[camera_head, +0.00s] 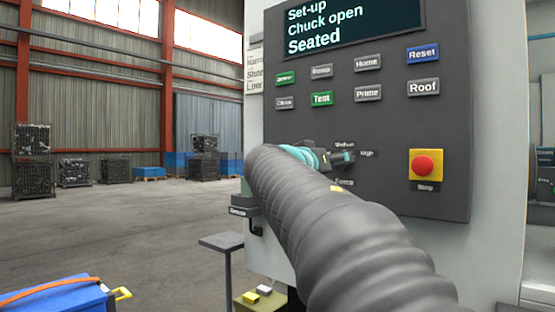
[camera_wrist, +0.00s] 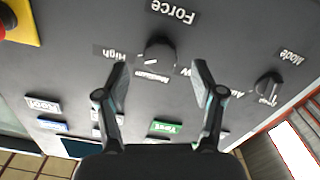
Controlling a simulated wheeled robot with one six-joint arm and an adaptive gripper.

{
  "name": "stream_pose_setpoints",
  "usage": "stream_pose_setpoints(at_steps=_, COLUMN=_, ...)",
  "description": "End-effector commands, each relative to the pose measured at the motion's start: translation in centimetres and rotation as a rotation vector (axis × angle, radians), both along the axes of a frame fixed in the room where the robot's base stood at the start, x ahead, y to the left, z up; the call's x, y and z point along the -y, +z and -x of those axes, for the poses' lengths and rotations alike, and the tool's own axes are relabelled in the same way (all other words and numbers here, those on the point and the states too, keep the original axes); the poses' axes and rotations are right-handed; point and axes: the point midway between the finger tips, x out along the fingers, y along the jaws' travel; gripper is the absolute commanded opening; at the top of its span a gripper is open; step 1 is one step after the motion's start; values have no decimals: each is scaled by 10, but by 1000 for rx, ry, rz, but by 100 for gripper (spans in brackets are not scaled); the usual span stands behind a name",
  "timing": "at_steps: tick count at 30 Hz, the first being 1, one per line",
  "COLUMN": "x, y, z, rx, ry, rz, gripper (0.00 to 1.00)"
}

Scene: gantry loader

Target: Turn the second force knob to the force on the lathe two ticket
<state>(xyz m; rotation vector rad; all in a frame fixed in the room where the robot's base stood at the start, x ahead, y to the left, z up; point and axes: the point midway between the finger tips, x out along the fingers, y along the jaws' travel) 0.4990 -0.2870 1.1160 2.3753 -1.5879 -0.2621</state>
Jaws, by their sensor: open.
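In the wrist view, which shows the panel upside down, the dark round Force knob (camera_wrist: 160,50) has a white mark on its lower-left side, toward the space between "High" and "Medium". The "Low" label is mostly hidden by a finger. My gripper (camera_wrist: 159,72) is open, its fingers apart on either side of the knob's near side; I cannot tell whether they touch it. In the head view my gripper (camera_head: 343,157) is at the panel and hides the knob. A white ticket (camera_head: 255,72) left of the panel is partly cut off; its last line reads "Low".
The grey panel (camera_head: 450,130) has several buttons, a red stop button (camera_head: 423,166) and a screen (camera_head: 365,28) reading "Set-up, Chuck open, Seated". The Mode knob (camera_wrist: 268,88) is to the right in the wrist view. A blue case (camera_head: 60,297) is at lower left.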

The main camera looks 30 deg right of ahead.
Motion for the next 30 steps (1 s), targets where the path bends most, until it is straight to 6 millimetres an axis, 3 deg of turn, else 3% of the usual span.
stream_pose_setpoints(at_steps=7, x=24, y=1, z=-10, rx=1, ry=-1, rz=-1, gripper=68)
stream_pose_setpoints(at_steps=18, x=28, y=0, z=-11, rx=1, ry=0, rz=0, gripper=68)
stream_pose_setpoints(at_steps=25, x=28, y=0, z=-11, rx=1, ry=0, rz=-1, gripper=10)
stream_pose_setpoints(at_steps=30, x=28, y=0, z=-11, rx=-3, ry=0, rz=0, gripper=8)
